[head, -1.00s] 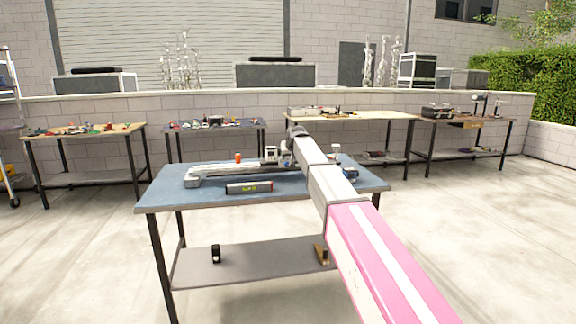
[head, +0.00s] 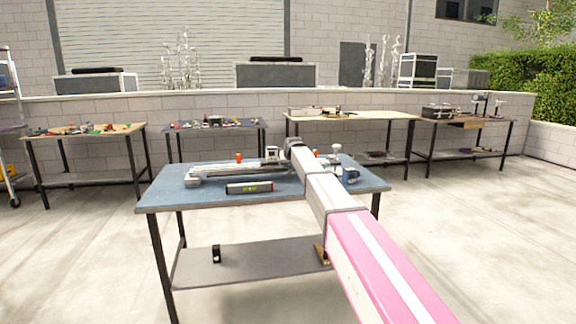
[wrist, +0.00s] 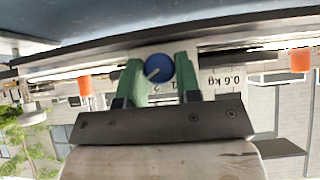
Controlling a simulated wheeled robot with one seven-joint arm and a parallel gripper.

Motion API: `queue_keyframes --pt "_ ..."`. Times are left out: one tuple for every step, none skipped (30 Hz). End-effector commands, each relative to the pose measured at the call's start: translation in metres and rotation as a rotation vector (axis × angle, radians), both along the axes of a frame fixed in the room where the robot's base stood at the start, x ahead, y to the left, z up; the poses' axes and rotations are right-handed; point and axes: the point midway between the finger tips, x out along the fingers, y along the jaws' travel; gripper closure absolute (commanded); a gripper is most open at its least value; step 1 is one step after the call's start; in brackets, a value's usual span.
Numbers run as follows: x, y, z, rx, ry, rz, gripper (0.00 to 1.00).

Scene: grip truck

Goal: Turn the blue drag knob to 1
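The blue drag knob (wrist: 159,68) is round with a pale pointer mark, which slants to the lower left in the wrist view. Upside-down scale marks show below it, one of which reads 1. My gripper (wrist: 159,72) has one green finger on each side of the knob. The gaps are very small, and I cannot tell whether the fingers touch it. In the head view, my arm reaches over the blue-topped table (head: 165,197), and its end (head: 295,148) is by the silver apparatus (head: 235,169). The knob and fingers cannot be made out there.
Orange parts show left (wrist: 85,88) and right (wrist: 301,60) of my gripper in the wrist view. A dark box with a lit display (head: 250,187) lies at the table's front. A small blue device (head: 350,175) stands at its right. The table's front left is bare.

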Motion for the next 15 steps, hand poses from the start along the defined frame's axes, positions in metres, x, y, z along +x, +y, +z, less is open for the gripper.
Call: queue_keyframes --pt "-0.0001 0.0 0.0001 0.0 0.0 0.0 0.92" --pt "-0.0001 0.0 0.0001 0.0 0.0 0.0 0.92" --pt "-0.0001 0.0 0.0 -0.001 0.0 0.0 0.92" --pt "-0.0002 0.0001 0.0001 -0.003 -0.001 0.0 0.92" --pt "-0.0002 0.0002 0.0001 -0.005 -0.002 0.0 0.92" --pt "-0.0002 0.0002 0.0001 -0.01 -0.003 0.0 0.92" --pt "-0.0002 0.0002 0.0001 -0.015 -0.004 0.0 0.92" --pt "-0.0003 0.0004 0.0001 -0.022 -0.006 0.0 0.92" --pt "-0.0004 0.0007 0.0001 -0.031 -0.009 0.0 0.92" --pt "-0.0004 0.0008 0.0001 -0.042 -0.011 0.001 0.92" --pt "-0.0004 0.0009 0.0001 -0.054 -0.015 0.001 0.92" --pt "-0.0005 0.0012 0.0 -0.071 -0.019 0.0 0.92" --pt "-0.0006 0.0012 0.0001 -0.086 -0.025 0.001 0.92" --pt "-0.0006 0.0015 0.0001 -0.103 -0.029 0.001 0.92" --pt "-0.0008 0.0019 -0.0001 -0.129 -0.036 0.001 0.92"
